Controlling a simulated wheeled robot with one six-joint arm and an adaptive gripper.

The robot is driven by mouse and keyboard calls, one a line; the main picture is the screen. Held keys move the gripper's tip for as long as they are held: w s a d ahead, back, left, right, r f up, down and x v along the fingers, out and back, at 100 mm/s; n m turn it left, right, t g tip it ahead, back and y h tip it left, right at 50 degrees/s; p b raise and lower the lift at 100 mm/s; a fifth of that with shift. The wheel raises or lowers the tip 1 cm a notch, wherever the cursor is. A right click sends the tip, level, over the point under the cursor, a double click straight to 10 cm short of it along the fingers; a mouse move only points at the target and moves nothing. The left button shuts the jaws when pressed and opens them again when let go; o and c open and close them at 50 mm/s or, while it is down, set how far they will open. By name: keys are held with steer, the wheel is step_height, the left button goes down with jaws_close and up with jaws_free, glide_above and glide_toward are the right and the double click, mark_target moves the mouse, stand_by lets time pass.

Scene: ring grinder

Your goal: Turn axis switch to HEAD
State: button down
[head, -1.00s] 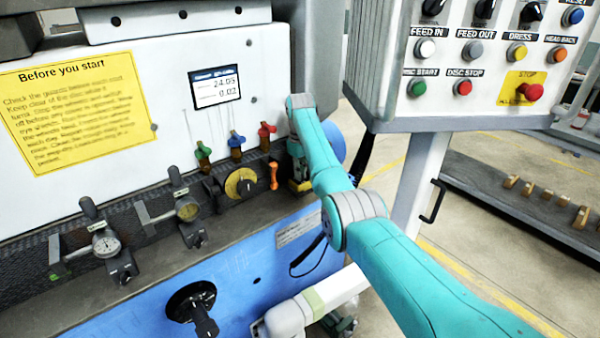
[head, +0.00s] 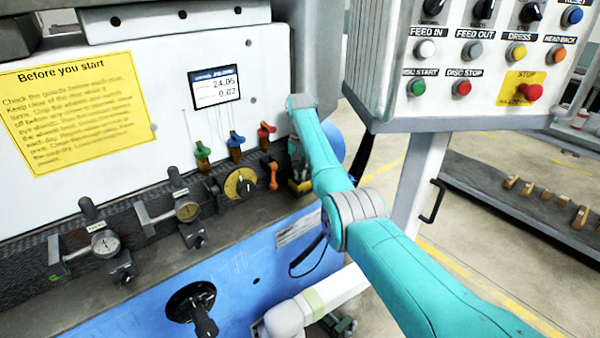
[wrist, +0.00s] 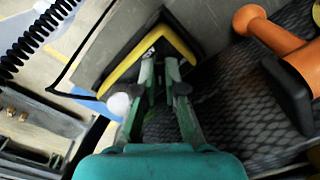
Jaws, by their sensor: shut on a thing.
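My gripper (wrist: 160,75) is shut on a small part at a dark box with a yellow edge (wrist: 122,72) in the wrist view. That part is mostly hidden between the fingertips; I take it to be the axis switch, but its pointer and labels cannot be read. A white round knob (wrist: 118,104) is just left of the fingers. In the head view the yellow-edged box (head: 300,187) shows only in part, low behind my arm, at the right end of the machine's ledge. My gripper is mostly hidden there.
An orange lever (wrist: 270,35) stands close right of my fingers in the wrist view. A yellow dial with a black knob (head: 240,183) and several coloured levers are left of my arm in the head view. A button panel (head: 480,65) hangs at right.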

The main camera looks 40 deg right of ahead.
mark_target(300, 174)
steer(key=shift+s+f+m, duration=0.1)
steer(key=shift+f+m, duration=0.15)
steer(key=shift+m, duration=0.35)
steer(key=c, duration=1.2)
jaws_free()
steer(key=shift+c, duration=0.2)
steer(key=shift+r, duration=0.15)
steer(key=shift+r, duration=0.15)
step_height(300, 174, up, 12)
steer(key=shift+f, duration=0.25)
